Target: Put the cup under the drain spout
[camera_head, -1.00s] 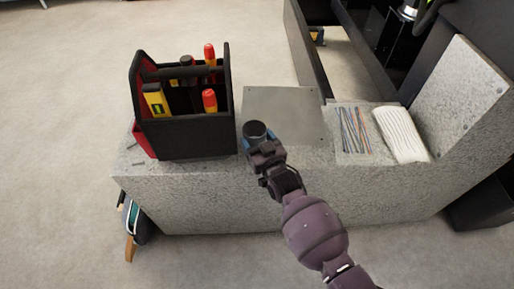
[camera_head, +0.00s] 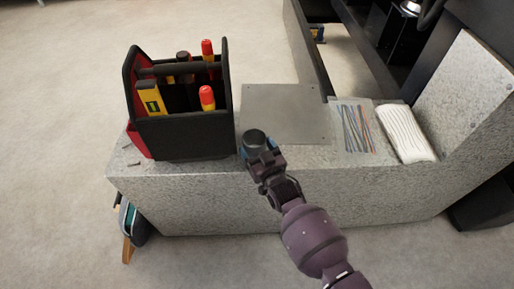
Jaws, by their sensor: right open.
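A small dark round-topped object, which looks like the cup (camera_head: 255,137), is at the front of the speckled grey ledge, by the near left corner of a flat metal plate (camera_head: 285,112). My right gripper (camera_head: 257,148) reaches up to it from the near side. Its jaws are open, with blue fingertip parts at either side of the cup. The gripper hides the cup's lower part, so I cannot tell whether its base touches the ledge. I cannot make out a drain spout. My left gripper is out of view.
A black and red toolbox (camera_head: 183,138) with tools stands on the ledge (camera_head: 250,200), close left of the cup. A clear bag of coloured ties (camera_head: 355,128) and a folded white cloth (camera_head: 404,132) lie to the right. Dark machinery (camera_head: 380,35) is at the upper right.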

